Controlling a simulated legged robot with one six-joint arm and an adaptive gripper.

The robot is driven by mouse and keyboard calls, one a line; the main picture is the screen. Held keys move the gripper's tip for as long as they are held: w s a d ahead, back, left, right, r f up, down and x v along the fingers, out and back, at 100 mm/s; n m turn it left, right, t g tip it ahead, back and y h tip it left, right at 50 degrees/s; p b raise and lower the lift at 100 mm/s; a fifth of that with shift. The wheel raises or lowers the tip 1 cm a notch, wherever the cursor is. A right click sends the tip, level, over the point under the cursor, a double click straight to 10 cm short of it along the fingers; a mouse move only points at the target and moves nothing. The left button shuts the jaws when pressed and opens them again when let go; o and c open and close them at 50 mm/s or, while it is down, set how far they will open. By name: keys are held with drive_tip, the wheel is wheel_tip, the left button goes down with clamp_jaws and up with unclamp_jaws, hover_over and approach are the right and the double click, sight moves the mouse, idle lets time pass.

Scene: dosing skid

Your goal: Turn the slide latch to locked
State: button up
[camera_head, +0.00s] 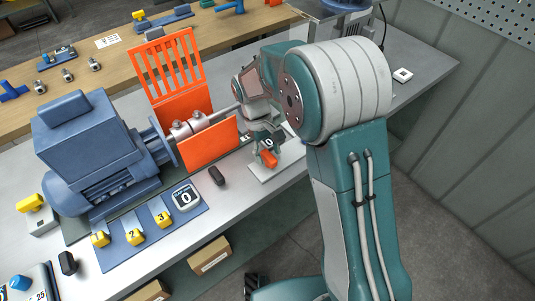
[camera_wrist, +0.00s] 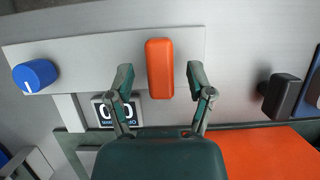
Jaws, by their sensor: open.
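An orange handle (camera_wrist: 160,68) stands on a pale flat plate (camera_wrist: 85,48) in the wrist view. It looks like the latch's handle, but I can read no locked or unlocked mark. In the wrist view my gripper (camera_wrist: 160,82) is open, with one finger on each side of the handle. A gap shows on both sides, so the fingers appear apart from it. In the head view the orange handle (camera_head: 268,159) is just below my gripper (camera_head: 265,145), and my arm hides part of the plate.
A blue knob (camera_wrist: 35,75) with a white mark sits at the plate's left end in the wrist view. A counter (camera_wrist: 117,108) is near the left finger. A black knob (camera_wrist: 280,96) stands to the right. In the head view an orange guard (camera_head: 180,90) and a blue motor (camera_head: 85,145) stand left.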

drive_tip(key=v, duration=1.1)
drive_tip(key=shift+a+r, duration=0.1)
